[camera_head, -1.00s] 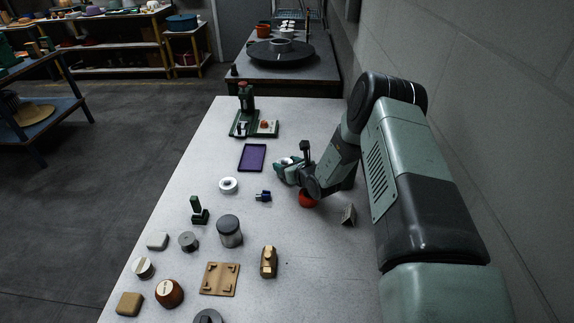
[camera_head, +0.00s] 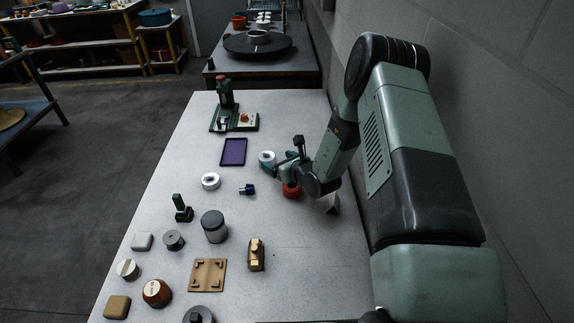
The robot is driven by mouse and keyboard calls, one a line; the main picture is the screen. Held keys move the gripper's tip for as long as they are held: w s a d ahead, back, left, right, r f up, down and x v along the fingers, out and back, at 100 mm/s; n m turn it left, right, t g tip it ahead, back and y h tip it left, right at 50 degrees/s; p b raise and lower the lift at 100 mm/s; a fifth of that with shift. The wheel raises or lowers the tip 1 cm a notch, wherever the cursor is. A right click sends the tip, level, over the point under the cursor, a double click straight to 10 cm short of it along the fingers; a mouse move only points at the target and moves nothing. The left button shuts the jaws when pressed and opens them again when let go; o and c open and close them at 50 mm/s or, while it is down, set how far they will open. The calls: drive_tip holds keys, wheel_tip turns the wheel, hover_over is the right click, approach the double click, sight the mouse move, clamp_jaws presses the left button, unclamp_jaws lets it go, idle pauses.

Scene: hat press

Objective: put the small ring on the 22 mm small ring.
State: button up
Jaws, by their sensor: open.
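Two pale ring-shaped pieces are on the table; I cannot tell which one the task calls the 22 mm small ring. One ring (camera_head: 211,181) lies flat and clear left of my arm. The other ring (camera_head: 267,157) is right by my gripper (camera_head: 268,168), partly hidden behind its fingers. My gripper is open and low over the table. The picture is too small to show whether its fingers touch that ring.
A red round object (camera_head: 291,191) is just below my gripper, with a grey wedge (camera_head: 333,203) right of it. A purple tray (camera_head: 233,152), a green press (camera_head: 224,97) and a small blue piece (camera_head: 247,189) are nearby. Several blocks and jars fill the front left.

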drive_tip(key=v, duration=0.5)
drive_tip(key=shift+s, duration=0.1)
drive_tip(key=s+a+r+n+g+y, duration=0.1)
drive_tip(key=a+r+n+g+y, duration=0.2)
drive_tip(key=r, duration=0.5)
drive_tip(key=s+a+r+n+y, duration=0.1)
drive_tip(key=s+a+r+n, duration=0.1)
drive_tip(key=r+n, duration=0.4)
drive_tip(key=s+a+r+n+g, duration=0.3)
drive_tip(key=s+r+n+g, duration=0.35)
drive_tip(key=r, duration=0.65)
drive_tip(key=s+d+r+n+t+h, duration=0.1)
drive_tip(key=s+d+r+n+h, duration=0.2)
drive_tip(key=s, duration=0.5)
drive_tip(key=s+d+r+n+t+h, duration=0.1)
drive_tip(key=s+d+r+n+h, duration=0.3)
drive_tip(key=s+d+n, duration=0.2)
drive_tip(key=s+d+r+n+t+h, duration=0.2)
drive_tip(key=s+d+r+n+h, duration=0.1)
drive_tip(key=s+d, duration=0.5)
drive_tip(key=s+n+h, duration=0.1)
drive_tip(key=s+n, duration=0.1)
drive_tip(key=s, duration=0.1)
drive_tip(key=shift+s+d+r+h, duration=0.15)
drive_tip(key=shift+s+r+h, duration=0.1)
drive_tip(key=shift+r+h, duration=0.05)
